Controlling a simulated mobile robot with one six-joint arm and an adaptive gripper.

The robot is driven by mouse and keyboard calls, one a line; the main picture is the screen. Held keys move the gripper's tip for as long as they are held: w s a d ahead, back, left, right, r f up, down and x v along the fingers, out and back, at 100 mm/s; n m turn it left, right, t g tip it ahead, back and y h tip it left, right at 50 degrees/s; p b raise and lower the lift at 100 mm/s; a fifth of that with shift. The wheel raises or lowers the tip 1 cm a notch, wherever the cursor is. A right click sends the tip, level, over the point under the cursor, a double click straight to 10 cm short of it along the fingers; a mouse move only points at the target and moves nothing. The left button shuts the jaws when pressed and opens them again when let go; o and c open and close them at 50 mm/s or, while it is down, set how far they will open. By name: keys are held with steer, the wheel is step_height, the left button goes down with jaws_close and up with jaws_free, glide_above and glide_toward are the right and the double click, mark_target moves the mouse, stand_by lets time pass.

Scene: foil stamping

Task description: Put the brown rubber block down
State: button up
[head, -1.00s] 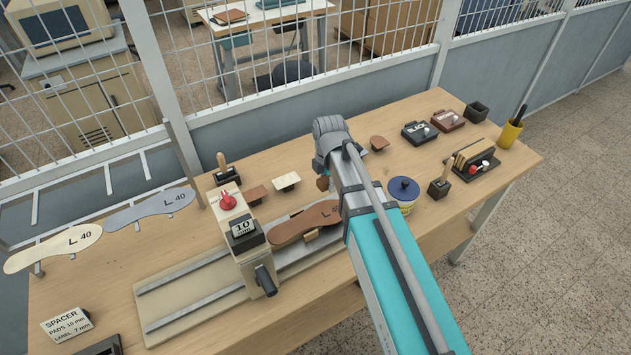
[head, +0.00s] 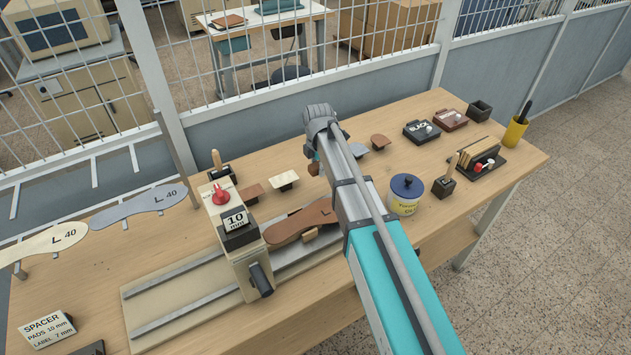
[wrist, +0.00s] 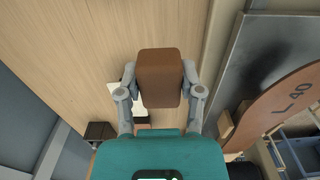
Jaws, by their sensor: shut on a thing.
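The brown rubber block (wrist: 160,77) is held between the two fingers of my gripper (wrist: 160,85) in the wrist view. Wooden tabletop (wrist: 115,45) shows beyond it; the gap below the block is hard to judge. In the head view, only a small part of the block (head: 314,169) shows at the end of my arm, and the arm hides most of the gripper. It is over the rear half of the workbench (head: 265,165), to the right of a cream pad (head: 284,181) and a brown pad (head: 250,194).
The stamping fixture (head: 229,243) with a brown sole (head: 300,222) stands in front of the gripper. A blue-lidded jar (head: 405,196) is right of my arm. A grey pad (head: 357,150) and another brown pad (head: 380,141) lie behind it. A mesh fence runs along the back.

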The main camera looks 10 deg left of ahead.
mark_target(316, 180)
steer(key=shift+w+a+f+b, duration=0.2)
steer(key=shift+w+f+b, duration=0.35)
steer(key=shift+f, duration=0.15)
steer(key=shift+w+a+f+b, duration=0.15)
steer(key=shift+w+f+b, duration=0.3)
steer(key=shift+f, duration=0.2)
steer(key=shift+w+a+f+b, duration=0.15)
steer(key=shift+w+f+b, duration=0.4)
steer(key=shift+f+b, duration=0.1)
steer(key=shift+s+f+b, duration=0.1)
steer(key=shift+f+b, duration=1.2)
steer(key=shift+f, duration=0.05)
steer(key=shift+f, duration=0.1)
steer(key=o, duration=1.1)
step_height(316, 180, up, 12)
steer(key=p, duration=1.2)
